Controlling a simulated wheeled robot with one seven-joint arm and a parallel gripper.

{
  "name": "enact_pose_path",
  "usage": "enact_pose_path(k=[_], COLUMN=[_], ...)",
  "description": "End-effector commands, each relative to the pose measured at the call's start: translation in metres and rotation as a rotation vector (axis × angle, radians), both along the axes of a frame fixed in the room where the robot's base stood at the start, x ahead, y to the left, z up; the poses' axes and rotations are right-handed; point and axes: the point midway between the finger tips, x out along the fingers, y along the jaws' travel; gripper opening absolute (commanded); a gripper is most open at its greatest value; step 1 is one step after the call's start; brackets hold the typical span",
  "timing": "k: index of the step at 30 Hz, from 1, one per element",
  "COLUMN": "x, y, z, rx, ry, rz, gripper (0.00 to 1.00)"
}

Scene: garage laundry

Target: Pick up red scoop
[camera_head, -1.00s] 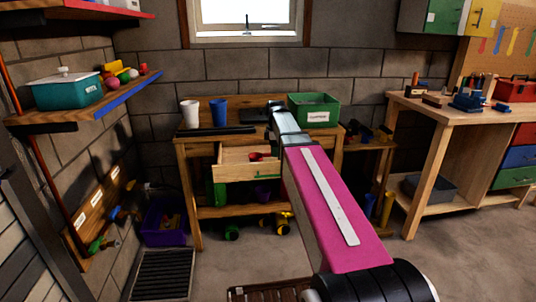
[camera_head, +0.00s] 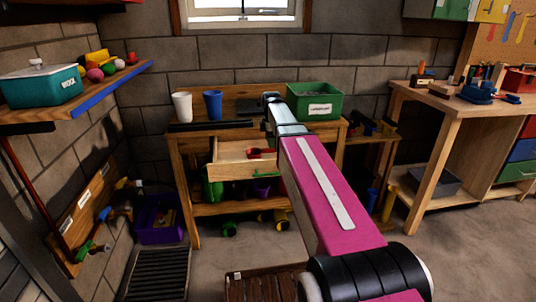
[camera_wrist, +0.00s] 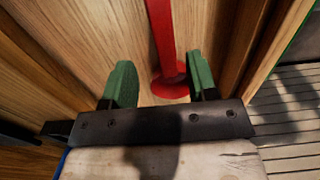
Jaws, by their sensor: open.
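The red scoop (camera_head: 257,152) lies in the open wooden drawer (camera_head: 240,171) of the workbench. In the wrist view the scoop (camera_wrist: 163,40) shows as a long red handle that runs down to a round red part near the fingers. My gripper (camera_wrist: 158,85) is open, with its two green fingers apart and the round red part by the right finger. I cannot tell whether that finger touches it. In the head view the gripper itself is hidden behind my arm.
A white cup (camera_head: 182,106), a blue cup (camera_head: 213,104) and a green bin (camera_head: 315,102) stand on the workbench top. The drawer's wooden side wall (camera_wrist: 243,45) rises just right of my fingers. A purple crate (camera_head: 159,219) sits on the floor at left.

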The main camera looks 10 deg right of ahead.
Motion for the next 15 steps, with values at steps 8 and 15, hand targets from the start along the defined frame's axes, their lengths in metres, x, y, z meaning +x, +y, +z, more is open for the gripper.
enact_pose_path(k=[8, 15], x=[-0.005, -0.006], y=[-0.002, -0.003], z=[-0.020, -0.050], rx=[0.000, 0.000], ry=[0.001, 0.001], rz=[-0.001, 0.000], gripper=[0.53, 0.53])
